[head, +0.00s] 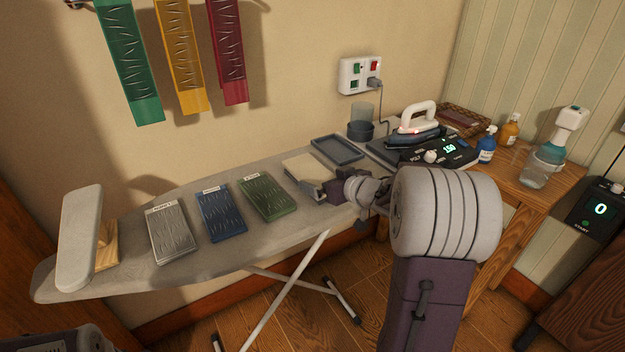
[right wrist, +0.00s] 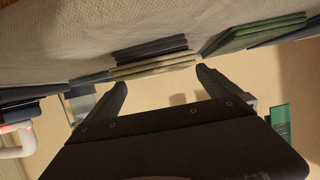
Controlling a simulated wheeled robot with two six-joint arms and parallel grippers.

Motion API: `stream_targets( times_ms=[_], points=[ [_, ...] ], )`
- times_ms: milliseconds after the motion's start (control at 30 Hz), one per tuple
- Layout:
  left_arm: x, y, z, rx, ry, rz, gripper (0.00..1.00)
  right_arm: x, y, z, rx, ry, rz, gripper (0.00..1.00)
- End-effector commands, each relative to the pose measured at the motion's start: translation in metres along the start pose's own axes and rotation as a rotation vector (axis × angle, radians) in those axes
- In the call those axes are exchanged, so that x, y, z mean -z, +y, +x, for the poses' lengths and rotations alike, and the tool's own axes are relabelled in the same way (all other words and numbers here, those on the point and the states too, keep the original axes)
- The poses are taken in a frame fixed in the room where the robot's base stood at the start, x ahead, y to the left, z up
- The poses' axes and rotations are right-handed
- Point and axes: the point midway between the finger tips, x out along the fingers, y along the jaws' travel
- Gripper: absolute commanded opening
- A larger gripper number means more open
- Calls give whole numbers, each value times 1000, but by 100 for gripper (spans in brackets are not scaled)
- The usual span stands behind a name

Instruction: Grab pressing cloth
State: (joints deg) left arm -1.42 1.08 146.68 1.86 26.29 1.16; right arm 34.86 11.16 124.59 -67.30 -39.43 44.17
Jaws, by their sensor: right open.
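A folded cream cloth (head: 305,168), which looks like the pressing cloth, lies on the ironing board (head: 120,275) near its right end. My right gripper (head: 318,190) is at the cloth's near right edge and partly hides it. In the right wrist view the cream cloth (right wrist: 152,68) shows edge-on just beyond and between the two spread fingertips (right wrist: 162,79). The gripper is open and nothing is held. I cannot tell whether a finger touches the cloth. My left gripper is not in view.
Green (head: 263,198), blue (head: 221,212) and grey (head: 171,232) folded cloths lie left of it. A dark tray (head: 338,149) is close behind right. The iron (head: 415,133) and bottles stand on the wooden table (head: 550,172). A padded board (head: 79,235) stands at the left end.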

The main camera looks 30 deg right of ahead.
Motion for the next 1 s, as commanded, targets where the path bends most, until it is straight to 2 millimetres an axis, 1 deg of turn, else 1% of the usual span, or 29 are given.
stream_targets(
  times_ms=[33, 133, 367, 467, 500, 600, 833, 933, 1000],
  points=[
    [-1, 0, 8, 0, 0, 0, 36, -5, 0, 11, 2, -1, -1, 100],
    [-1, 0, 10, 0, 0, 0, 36, -2, 0, 21, 1, -1, -1, 100],
    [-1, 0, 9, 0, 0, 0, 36, 0, 0, 23, -1, -1, 0, 100],
    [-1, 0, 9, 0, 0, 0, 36, 0, 0, 23, -1, -1, 0, 75],
    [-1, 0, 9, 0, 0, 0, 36, 0, 0, 23, -1, -1, 0, 64],
    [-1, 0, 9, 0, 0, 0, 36, 0, 0, 23, -1, 0, 0, 40],
    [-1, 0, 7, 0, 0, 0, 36, 2, 0, 22, -1, -1, 0, 40],
    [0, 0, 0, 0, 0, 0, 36, 11, 0, 18, -1, 0, -1, 40],
    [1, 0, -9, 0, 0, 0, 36, 21, 0, 14, -1, 1, -1, 40]
  ],
)
